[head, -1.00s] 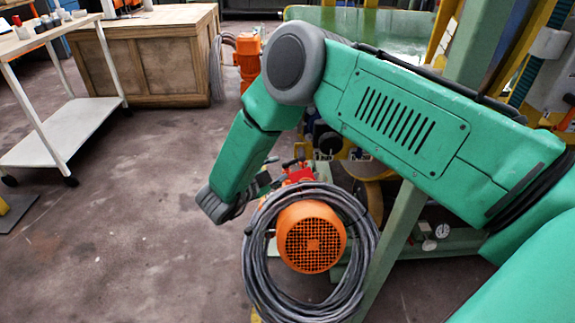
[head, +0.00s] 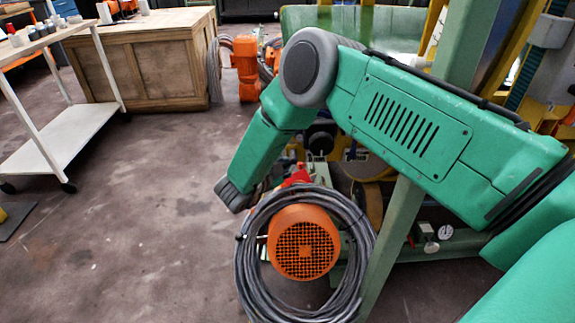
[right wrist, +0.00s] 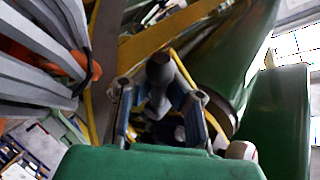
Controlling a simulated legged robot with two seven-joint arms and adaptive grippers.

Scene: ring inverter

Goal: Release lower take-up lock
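My right arm reaches down in the head view. Its gripper (head: 277,184) is mostly hidden there, behind the wrist and beside a small red part (head: 297,176) above the cable coil. In the right wrist view, my right gripper (right wrist: 160,98) has its two fingers spread apart. A dark, round-ended knob or handle (right wrist: 160,72) shows between and just beyond the fingers. I see no clear grip on it, and cannot tell whether a finger touches it. Which part is the lower take-up lock is not clear. My left gripper is not in view.
A grey cable coil (head: 253,288) surrounds an orange motor (head: 303,242) just below the gripper. A green slanted post (head: 392,245) stands right of it. A white trolley (head: 62,137) and wooden crate (head: 150,62) stand at left. The floor between is clear.

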